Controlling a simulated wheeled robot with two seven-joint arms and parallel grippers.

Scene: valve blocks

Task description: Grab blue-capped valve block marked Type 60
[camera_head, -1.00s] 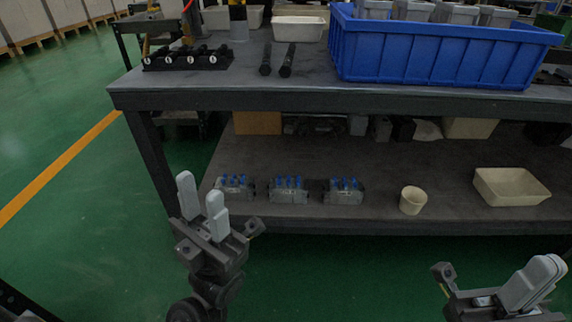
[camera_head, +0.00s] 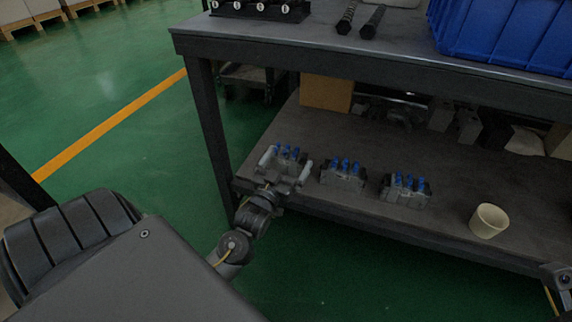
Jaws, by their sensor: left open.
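Three grey valve blocks with blue caps stand in a row on the lower shelf (camera_head: 440,219): a left block (camera_head: 289,155), a middle block (camera_head: 343,175) and a right block (camera_head: 405,191). Their type markings are too small to read. My left gripper (camera_head: 286,168) is open at the left block, its two fingers on either side of the block in the picture. It partly hides that block's front; I cannot tell whether the fingers touch it. Only a small part of my right arm shows at the lower right edge; its fingers are out of view.
A cream cup (camera_head: 488,221) stands right of the blocks. A cardboard box (camera_head: 327,94) is at the shelf's back. The tabletop (camera_head: 300,40) overhangs above, with a blue crate (camera_head: 500,35) on it. A table leg (camera_head: 210,130) stands left of the gripper.

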